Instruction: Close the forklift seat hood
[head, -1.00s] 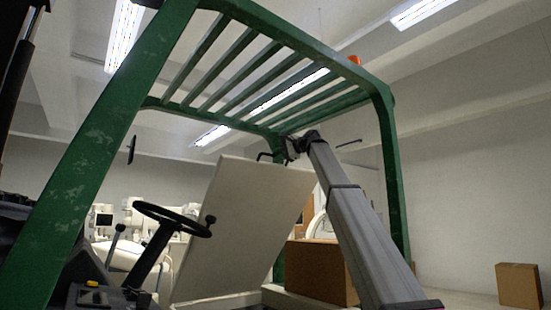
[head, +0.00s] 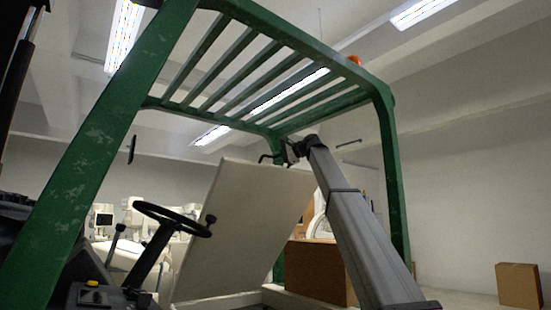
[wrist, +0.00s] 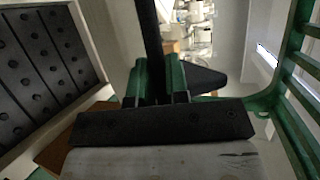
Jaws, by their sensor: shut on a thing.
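The seat hood (head: 245,230) is a large pale panel standing raised and tilted behind the steering wheel, under the green overhead guard. My gripper (head: 285,154) is at the hood's upper edge, shut on a dark bar that looks like a hood handle (head: 267,157). In the wrist view, my gripper (wrist: 160,82) closes around this black bar (wrist: 150,38). A pale-framed panel with black studded pads (wrist: 45,55) shows at left there, probably part of the hood. The exact finger contact is too small and dark to make out.
The green guard (head: 390,150) frames the cab, its roof bars close above my arm. The steering wheel (head: 172,216) stands left of the hood. A cardboard box (head: 318,270) is behind my arm, and another box (head: 519,285) is at far right.

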